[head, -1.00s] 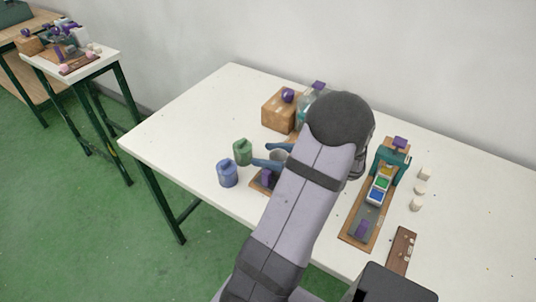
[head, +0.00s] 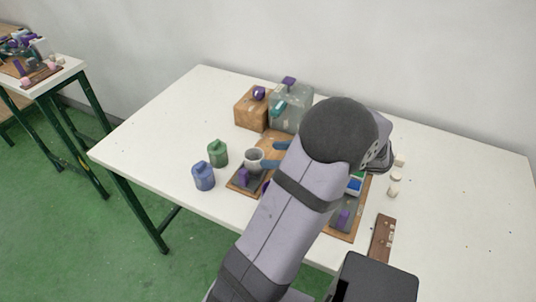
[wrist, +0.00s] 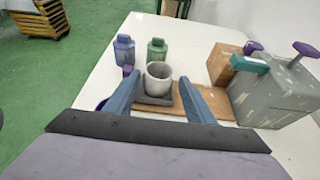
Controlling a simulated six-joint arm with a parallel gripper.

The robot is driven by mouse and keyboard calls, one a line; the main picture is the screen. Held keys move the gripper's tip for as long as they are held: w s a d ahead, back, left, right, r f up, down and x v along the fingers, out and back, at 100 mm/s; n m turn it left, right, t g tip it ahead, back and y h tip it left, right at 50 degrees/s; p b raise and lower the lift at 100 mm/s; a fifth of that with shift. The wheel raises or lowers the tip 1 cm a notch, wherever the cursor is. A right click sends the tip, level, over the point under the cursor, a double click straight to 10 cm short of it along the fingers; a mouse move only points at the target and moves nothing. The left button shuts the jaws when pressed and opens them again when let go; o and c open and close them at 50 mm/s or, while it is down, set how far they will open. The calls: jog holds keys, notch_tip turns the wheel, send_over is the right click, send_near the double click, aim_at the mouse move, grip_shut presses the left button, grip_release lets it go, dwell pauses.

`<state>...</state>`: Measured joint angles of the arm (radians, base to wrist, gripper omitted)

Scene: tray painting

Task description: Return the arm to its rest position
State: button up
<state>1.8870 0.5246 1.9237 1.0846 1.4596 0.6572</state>
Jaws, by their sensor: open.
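My gripper (head: 272,155) is open, with blue fingers, and faces a grey cup (head: 254,158) from its right in the head view. In the wrist view the cup (wrist: 158,76) stands upright on a dark pad (wrist: 153,100), seen between the spread fingers of my gripper (wrist: 159,80). The fingers look empty; I cannot tell the exact gap to the cup. My arm covers part of the table's middle in the head view.
A blue bottle (head: 203,176) and a green bottle (head: 218,153) stand left of the cup. A wooden box (head: 252,110) and a grey box (head: 290,108) stand behind. A second board (head: 341,231), partly hidden by my arm, and a brown strip (head: 383,238) lie to the right.

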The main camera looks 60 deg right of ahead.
jog(key=shift+s+r, duration=0.1)
jog(key=shift+s, duration=0.1)
dwell(0.3)
jog(key=w+a+n+g+y+p, duration=0.2)
jog(key=w+a+n+g+y, duration=0.15)
jog(key=w+a+n, duration=0.4)
jog(key=w+a+n+g+y+p, duration=0.3)
jog(key=w+a+n+g, duration=0.2)
jog(key=a, duration=0.6)
jog(key=a+r+n+g+h+p, duration=0.2)
jog(key=a+n+g+h+p, duration=0.3)
jog(key=a+n, duration=1.4)
jog(key=s+n+h+p, duration=0.1)
jog(key=n, duration=0.3)
jog(key=shift+a+n, duration=0.25)
jog(key=shift+n, duration=0.1)
notch_tip(320, 180, down, 39)
jog(key=b, duration=3.8)
jog(key=shift+r, duration=0.2)
